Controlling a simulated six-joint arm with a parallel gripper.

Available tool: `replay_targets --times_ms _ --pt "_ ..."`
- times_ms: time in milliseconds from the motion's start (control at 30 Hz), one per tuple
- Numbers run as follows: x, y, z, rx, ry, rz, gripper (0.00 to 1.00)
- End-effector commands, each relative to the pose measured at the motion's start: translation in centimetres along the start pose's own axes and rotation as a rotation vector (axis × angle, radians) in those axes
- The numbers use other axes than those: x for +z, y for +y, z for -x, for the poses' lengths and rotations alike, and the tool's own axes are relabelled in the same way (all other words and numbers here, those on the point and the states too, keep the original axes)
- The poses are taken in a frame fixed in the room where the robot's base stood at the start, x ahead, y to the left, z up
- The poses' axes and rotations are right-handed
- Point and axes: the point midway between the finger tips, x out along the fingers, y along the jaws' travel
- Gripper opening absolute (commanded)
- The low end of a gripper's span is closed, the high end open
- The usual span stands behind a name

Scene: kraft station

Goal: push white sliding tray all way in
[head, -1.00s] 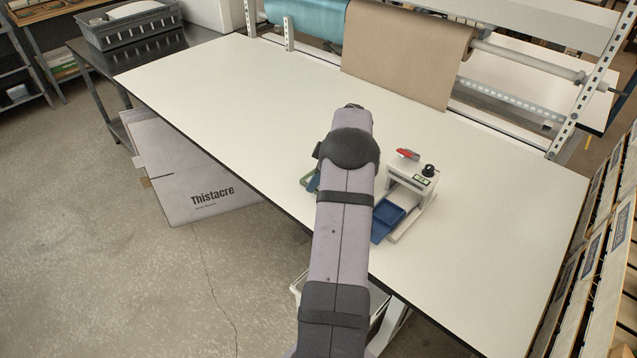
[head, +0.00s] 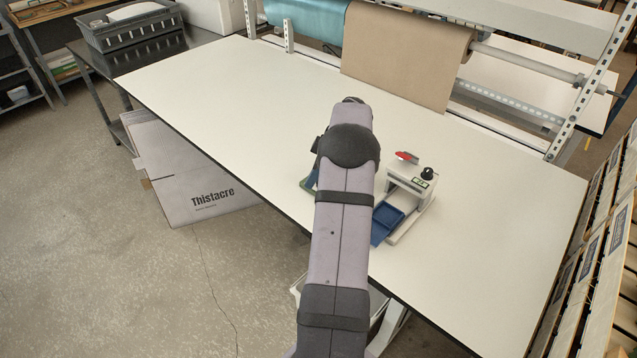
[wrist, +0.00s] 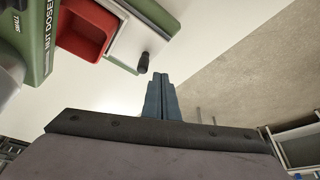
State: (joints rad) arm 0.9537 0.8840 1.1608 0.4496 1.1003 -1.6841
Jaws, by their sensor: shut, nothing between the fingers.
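In the wrist view a green machine marked NUT DOSER (wrist: 38,45) holds a red bin (wrist: 86,30). Beside the red bin is the white sliding tray (wrist: 128,42), with a black knob (wrist: 143,62) at its near end. My gripper (wrist: 161,77) is shut and empty, its blue-grey fingertips just short of the knob with a small gap showing. In the head view my arm hides most of the green machine (head: 305,185), and the white tray cannot be made out there.
A white device (head: 412,185) with a blue tray (head: 387,222) stands just right of my arm on the white table (head: 480,240). The table's front edge is close by. A brown paper roll (head: 405,50) hangs at the back. The table's left part is clear.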

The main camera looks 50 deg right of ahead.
Motion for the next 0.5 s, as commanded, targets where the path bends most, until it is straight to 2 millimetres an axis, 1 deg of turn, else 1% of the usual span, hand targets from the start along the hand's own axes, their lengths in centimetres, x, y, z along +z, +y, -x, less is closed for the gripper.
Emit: replay_targets --times_ms 33,500 --pt "-0.2 0.0 0.6 0.000 0.000 0.001 0.00" --pt "-1.5 0.0 3.5 0.000 0.000 0.000 0.00"
